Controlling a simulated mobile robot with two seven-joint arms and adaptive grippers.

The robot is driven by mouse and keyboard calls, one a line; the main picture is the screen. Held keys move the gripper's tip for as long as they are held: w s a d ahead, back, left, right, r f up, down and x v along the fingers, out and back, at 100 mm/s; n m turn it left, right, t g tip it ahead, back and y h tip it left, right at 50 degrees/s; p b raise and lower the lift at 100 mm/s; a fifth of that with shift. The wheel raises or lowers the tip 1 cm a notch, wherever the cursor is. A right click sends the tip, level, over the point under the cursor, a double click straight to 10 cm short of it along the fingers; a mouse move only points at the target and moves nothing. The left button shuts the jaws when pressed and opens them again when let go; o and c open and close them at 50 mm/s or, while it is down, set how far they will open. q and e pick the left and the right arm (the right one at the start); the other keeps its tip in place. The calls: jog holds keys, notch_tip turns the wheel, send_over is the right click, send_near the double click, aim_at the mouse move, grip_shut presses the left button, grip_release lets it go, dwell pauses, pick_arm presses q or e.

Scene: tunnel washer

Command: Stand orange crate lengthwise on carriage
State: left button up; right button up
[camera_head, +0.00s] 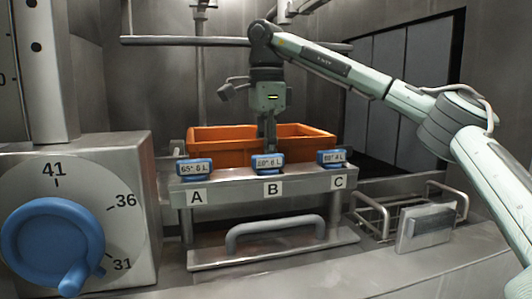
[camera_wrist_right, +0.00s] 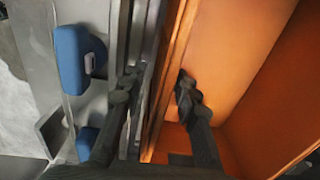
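The orange crate (camera_head: 220,152) sits upright, open side up, just behind the front ledge with the letters A, B and C. Its long side runs left to right; its underside is hidden. My right gripper (camera_head: 267,137) points down at the middle of the crate's front wall. In the right wrist view, the fingers (camera_wrist_right: 156,95) straddle the wall of the crate (camera_wrist_right: 230,50), one inside and one outside, with gaps visible beside the wall. The grey metal carriage (camera_head: 225,182) with a front handle appears to be under or in front of the crate. My left gripper is out of view.
Blue display boxes (camera_head: 194,167) stand along the ledge, close to the crate's front wall. A large blue dial (camera_head: 50,240) fills the left front. Metal rails (camera_head: 372,212) stand at the right. A horizontal bar (camera_head: 190,41) crosses behind the right arm.

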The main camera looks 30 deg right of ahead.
notch_tip(320, 180, up, 12)
jog(key=shift+s+r, duration=0.1)
dwell(0.4)
